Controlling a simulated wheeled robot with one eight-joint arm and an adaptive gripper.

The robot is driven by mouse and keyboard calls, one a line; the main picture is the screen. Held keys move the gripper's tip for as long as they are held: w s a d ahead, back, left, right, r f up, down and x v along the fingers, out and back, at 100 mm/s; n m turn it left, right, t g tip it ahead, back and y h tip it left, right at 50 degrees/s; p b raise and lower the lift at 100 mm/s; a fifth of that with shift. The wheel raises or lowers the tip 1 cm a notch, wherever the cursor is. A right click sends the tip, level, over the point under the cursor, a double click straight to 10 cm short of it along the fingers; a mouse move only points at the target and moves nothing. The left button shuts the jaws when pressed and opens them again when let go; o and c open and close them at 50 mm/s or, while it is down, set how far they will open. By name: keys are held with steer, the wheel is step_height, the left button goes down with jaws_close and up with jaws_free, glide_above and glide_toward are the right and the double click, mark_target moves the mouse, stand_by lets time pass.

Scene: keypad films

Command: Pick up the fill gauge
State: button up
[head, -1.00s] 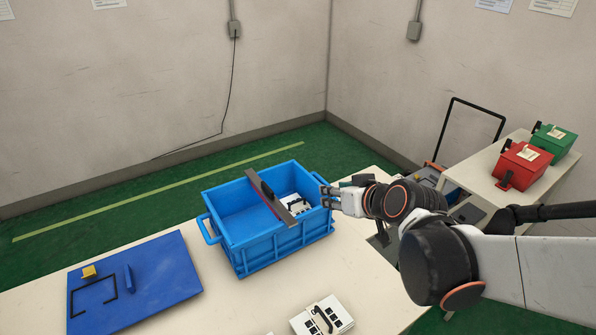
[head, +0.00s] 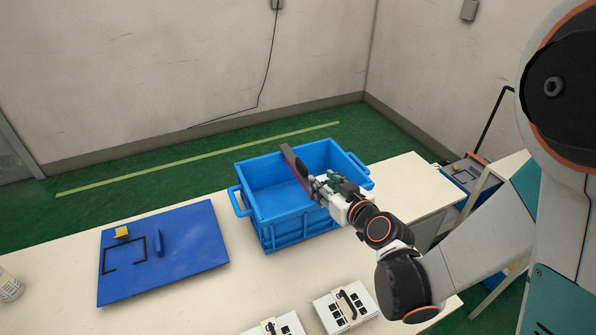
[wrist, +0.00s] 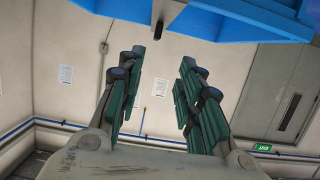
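The fill gauge appears to be the long dark grey bar (head: 290,158) with a black grip, lying across the top of the blue crate (head: 262,232). Its near end is close to my gripper and partly hidden. My gripper (head: 322,182) is at the crate's right half, just right of the bar. In the wrist view my gripper (wrist: 160,85) is open, with nothing between its fingers. The crate's blue side (wrist: 235,22) shows above the fingers there. A small dark end (wrist: 158,30) shows beside it, possibly the bar's; I cannot tell.
A blue board (head: 185,262) with a yellow block (head: 122,232) and a black outline lies left on the pale table (head: 240,290). White keypad units (head: 345,308) lie at the front edge. A white jar (head: 8,287) stands far left. The table right of the crate is clear.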

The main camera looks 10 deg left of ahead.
steer(key=p, duration=0.2)
glide_toward(303, 165)
steer(key=x, duration=0.3)
steer(key=shift+s+a, duration=0.15)
steer(key=shift+a, duration=0.2)
steer(key=b+x, duration=0.1)
steer(key=x, duration=0.1)
steer(key=b+x, duration=0.1)
steer(key=x, duration=0.1)
steer(key=shift+w+d+f, duration=0.2)
steer(key=shift+w+f, duration=0.05)
steer(key=shift+w, duration=0.15)
steer(key=shift+w+a, duration=0.3)
steer(key=shift+w, duration=0.05)
jaws_close()
